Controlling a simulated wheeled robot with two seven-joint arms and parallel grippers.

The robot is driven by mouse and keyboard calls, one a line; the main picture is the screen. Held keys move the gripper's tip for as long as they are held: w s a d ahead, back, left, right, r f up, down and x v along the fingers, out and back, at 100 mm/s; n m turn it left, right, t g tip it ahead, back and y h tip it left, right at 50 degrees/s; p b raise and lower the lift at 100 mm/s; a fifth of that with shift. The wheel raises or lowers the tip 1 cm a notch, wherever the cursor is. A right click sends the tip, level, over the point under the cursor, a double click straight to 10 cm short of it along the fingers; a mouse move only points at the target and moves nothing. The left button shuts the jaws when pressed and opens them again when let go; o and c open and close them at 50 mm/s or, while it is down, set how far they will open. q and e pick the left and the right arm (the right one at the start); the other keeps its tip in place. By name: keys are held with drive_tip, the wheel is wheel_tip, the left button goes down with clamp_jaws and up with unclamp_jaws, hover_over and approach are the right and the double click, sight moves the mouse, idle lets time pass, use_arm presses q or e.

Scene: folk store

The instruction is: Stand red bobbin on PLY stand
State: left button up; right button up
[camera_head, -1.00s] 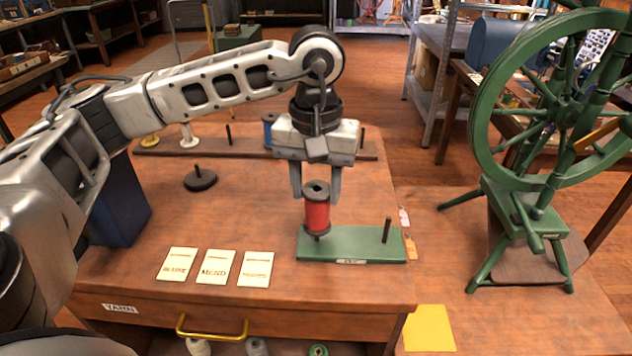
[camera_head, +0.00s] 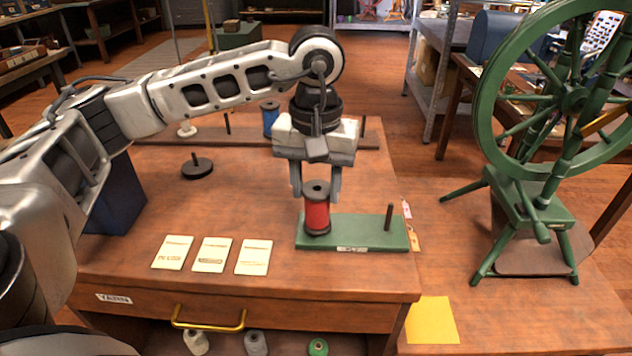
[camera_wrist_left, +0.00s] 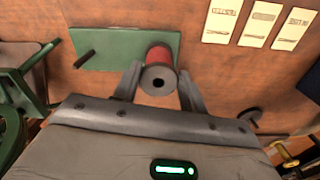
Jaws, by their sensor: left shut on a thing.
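The red bobbin (camera_head: 317,216) is upright, with dark flanges and a hole in its top. My left gripper (camera_head: 316,194) is shut on it from above, a finger on each side. The bobbin is at the left end of the green stand (camera_head: 362,239), its lower flange at or very close to the stand's top. A bare dark peg (camera_head: 388,217) stands at the right end. Any peg under the bobbin is hidden. The wrist view shows the bobbin (camera_wrist_left: 160,56) between the fingers, over one end of the stand (camera_wrist_left: 118,52). My right gripper is not in view.
Three cards (camera_head: 212,255) lie left of the stand. A black base with a peg (camera_head: 197,168) and a rack with a blue bobbin (camera_head: 270,118) are farther back. A green spinning wheel (camera_head: 530,200) stands to the right. The tabletop between cards and black base is clear.

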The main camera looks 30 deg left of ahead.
use_arm(q)
drive_tip(key=o, duration=0.9)
drive_tip(key=shift+c, duration=0.2)
wheel_tip(320, 180, up, 16)
drive_tip(key=p, duration=0.3)
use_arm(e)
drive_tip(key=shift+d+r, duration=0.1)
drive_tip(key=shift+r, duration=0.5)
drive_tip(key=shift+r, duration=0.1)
